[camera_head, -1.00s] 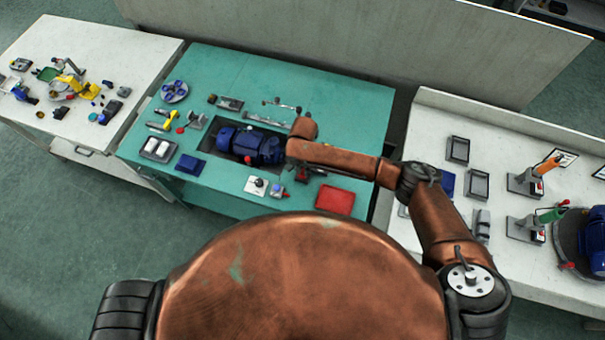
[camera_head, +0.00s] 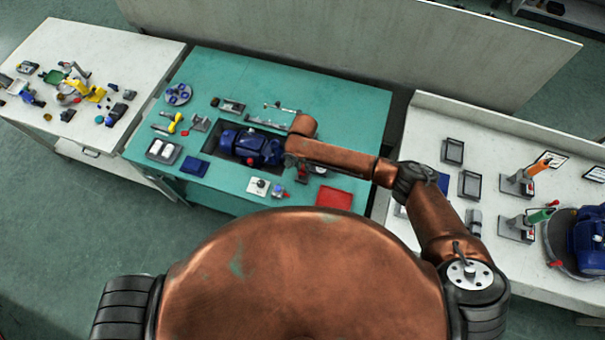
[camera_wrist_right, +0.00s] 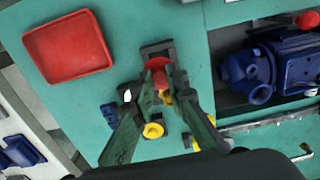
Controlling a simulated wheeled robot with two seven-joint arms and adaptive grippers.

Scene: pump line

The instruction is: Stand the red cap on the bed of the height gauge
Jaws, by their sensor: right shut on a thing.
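My right gripper (camera_wrist_right: 160,90) shows best in the right wrist view, where its green-black fingers are closed on the red cap (camera_wrist_right: 157,68). The cap is partly hidden by the fingers. Just beyond it is a dark block-like part (camera_wrist_right: 158,48), perhaps the height gauge; I cannot tell whether the cap touches it. In the head view my right forearm reaches over the teal table (camera_head: 235,80) and mostly hides the gripper (camera_head: 300,172), which is beside the blue pump (camera_head: 250,145). My left gripper is not in view.
A red tray (camera_head: 335,197) lies near the table's front right, and a white block with a dark knob (camera_head: 258,186) stands at the front. A blue tray (camera_head: 193,167) lies left. Yellow parts (camera_wrist_right: 153,131) show near the fingers. White benches flank the table.

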